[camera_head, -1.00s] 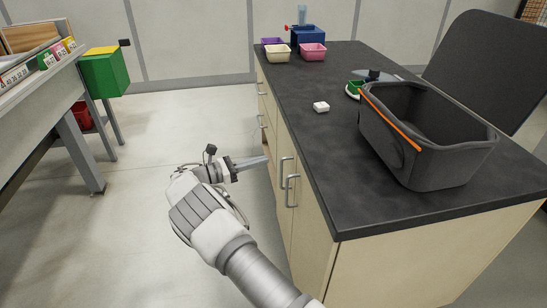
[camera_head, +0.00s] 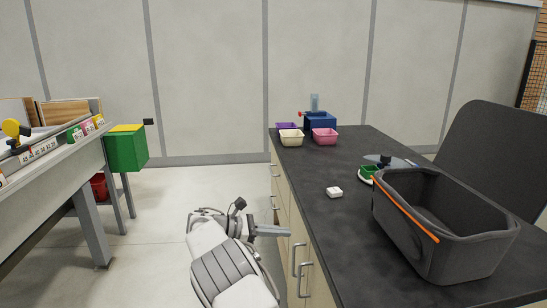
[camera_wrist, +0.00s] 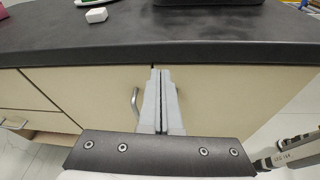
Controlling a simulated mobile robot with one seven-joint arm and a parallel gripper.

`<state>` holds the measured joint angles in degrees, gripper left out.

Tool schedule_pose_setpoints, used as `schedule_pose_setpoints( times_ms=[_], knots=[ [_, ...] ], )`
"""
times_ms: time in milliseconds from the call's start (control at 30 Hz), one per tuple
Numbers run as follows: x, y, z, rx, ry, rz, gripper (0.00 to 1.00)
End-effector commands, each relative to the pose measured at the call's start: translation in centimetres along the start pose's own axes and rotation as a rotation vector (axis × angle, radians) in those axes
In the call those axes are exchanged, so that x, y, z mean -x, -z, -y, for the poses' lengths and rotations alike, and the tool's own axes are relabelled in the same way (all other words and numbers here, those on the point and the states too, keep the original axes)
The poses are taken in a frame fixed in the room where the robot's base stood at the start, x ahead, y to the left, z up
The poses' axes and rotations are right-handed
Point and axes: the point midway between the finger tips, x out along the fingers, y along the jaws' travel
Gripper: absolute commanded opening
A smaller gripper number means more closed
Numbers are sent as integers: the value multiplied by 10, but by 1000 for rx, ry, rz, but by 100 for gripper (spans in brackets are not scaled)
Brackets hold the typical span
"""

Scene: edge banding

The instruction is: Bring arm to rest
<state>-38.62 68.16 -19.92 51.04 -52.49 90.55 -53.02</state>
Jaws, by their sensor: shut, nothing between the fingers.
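My gripper (camera_head: 288,231) is at the left side of the dark-topped counter (camera_head: 330,243), below its top, in front of the cabinet doors. In the wrist view my gripper (camera_wrist: 160,75) has its two fingers together, pointing at the pale cabinet front (camera_wrist: 75,88), with nothing between them. A door handle (camera_wrist: 135,102) shows just left of the fingers. Whether the fingertips touch the cabinet cannot be told.
On the counter stand a dark bin (camera_head: 410,235) with an orange strip (camera_head: 405,208), a small white block (camera_head: 334,192), cream (camera_head: 291,138) and pink (camera_head: 325,137) bins and a blue box (camera_head: 320,122). A workbench (camera_head: 55,160) and green box (camera_head: 126,150) are left. Floor between is clear.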

Motion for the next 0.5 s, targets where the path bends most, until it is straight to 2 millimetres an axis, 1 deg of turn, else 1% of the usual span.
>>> schedule_pose_setpoints(
  times_ms=[33,200,367,500],
  knots=[
    [-10,-18,4,-41,33,-48,0],
    [-35,-61,23,-177,131,-197,0],
    [-52,-97,48,-313,221,-332,0],
    [-61,-126,76,-437,296,-443,0]
  ],
)
